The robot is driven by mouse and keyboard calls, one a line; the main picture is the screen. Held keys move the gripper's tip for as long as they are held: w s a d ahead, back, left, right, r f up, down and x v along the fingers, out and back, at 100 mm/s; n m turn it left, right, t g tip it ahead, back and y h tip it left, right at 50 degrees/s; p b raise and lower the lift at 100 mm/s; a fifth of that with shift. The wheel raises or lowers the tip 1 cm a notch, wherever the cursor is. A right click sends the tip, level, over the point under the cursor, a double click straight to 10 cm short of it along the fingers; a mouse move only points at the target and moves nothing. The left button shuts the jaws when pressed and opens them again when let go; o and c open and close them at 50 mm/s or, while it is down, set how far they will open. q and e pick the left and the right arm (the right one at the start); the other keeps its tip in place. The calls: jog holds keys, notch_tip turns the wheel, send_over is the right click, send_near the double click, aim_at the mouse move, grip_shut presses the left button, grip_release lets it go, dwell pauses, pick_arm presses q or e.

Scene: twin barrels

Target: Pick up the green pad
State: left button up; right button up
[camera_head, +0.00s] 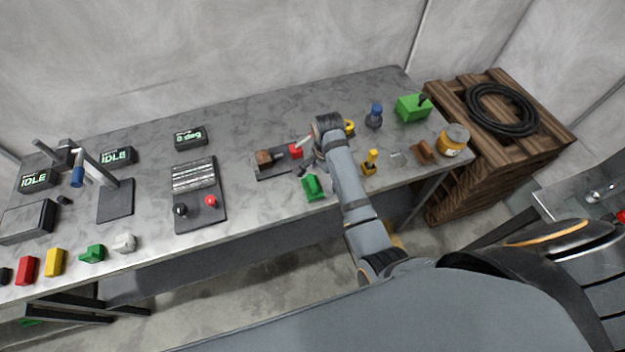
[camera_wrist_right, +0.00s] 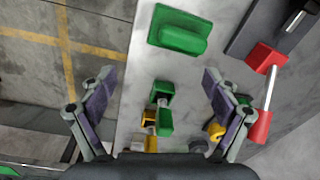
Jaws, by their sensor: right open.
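The green pad (camera_head: 313,188) lies on the grey table near its front edge, a flat green base with a raised grip. In the wrist view the green pad (camera_wrist_right: 180,32) is at the top, beyond my fingertips, with nothing touching it. My left gripper is not in view.
A dark fixture (camera_head: 272,172) with a red block (camera_head: 296,151) stands close to the pad. A black panel with knobs (camera_head: 199,222) is to the left. Bare table lies between the panel and the pad.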

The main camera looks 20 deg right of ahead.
jog(key=w+a+r+m, duration=0.3)
jog(key=w+r, duration=0.1)
jog(key=r, duration=0.1)
jog(key=p, duration=0.2)
send_over(313, 181)
jog(key=shift+g, duration=0.3)
jog(key=f, duration=0.5)
jog(key=shift+w+f, duration=0.1)
jog(key=shift+w, duration=0.15)
jog(key=shift+f, duration=0.65)
jog(key=f, duration=0.1)
jog(key=f+p, duration=0.1)
jog(key=f, duration=0.2)
jog(key=shift+s, duration=0.3)
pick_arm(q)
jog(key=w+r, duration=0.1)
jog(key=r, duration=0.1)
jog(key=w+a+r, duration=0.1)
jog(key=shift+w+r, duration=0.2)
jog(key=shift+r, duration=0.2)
pick_arm(e)
jog(key=shift+f, duration=0.2)
jog(key=c, duration=1.2)
jog(key=shift+r, duration=0.15)
jog(key=shift+c, duration=0.2)
